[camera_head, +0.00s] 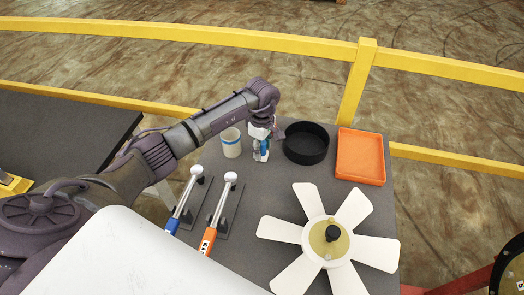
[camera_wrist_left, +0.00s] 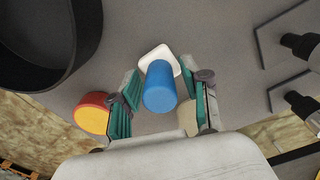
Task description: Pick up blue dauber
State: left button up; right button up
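The blue dauber (camera_wrist_left: 160,88) is a blue cylinder with a white, squarish end, seen in the left wrist view. My left gripper (camera_wrist_left: 166,104) is open, with one teal-padded finger on each side of the dauber. Gaps show between the dauber and both fingers. In the head view my left gripper (camera_head: 262,146) is low over the far part of the grey table. There the dauber is hard to tell apart from the fingers. My right gripper is not in view.
A round black tray (camera_head: 306,143) and an orange square tray (camera_head: 360,157) are right of the gripper. A pale cup (camera_head: 231,143) is left. A red-and-yellow cylinder (camera_wrist_left: 92,115) is beside one finger. A white fan (camera_head: 300,232) and two white-tipped tools stand nearer.

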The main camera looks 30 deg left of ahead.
pick_arm(q)
grip_shut()
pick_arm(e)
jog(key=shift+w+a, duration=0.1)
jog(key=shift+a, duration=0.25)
pick_arm(q)
jog(key=shift+r, duration=0.15)
jog(key=shift+r, duration=0.2)
notch_tip(320, 180, up, 4)
jog(key=shift+w+d+f+b, duration=0.1)
jog(key=shift+d+f+b, duration=0.1)
jog(key=shift+b, duration=0.65)
jog(key=d+r+b, duration=0.2)
jog(key=d+r, duration=0.4)
jog(key=d, duration=0.5)
jog(key=shift+s+d+r+b, duration=0.2)
jog(key=shift+r+b, duration=0.1)
jog(key=shift+r, duration=0.1)
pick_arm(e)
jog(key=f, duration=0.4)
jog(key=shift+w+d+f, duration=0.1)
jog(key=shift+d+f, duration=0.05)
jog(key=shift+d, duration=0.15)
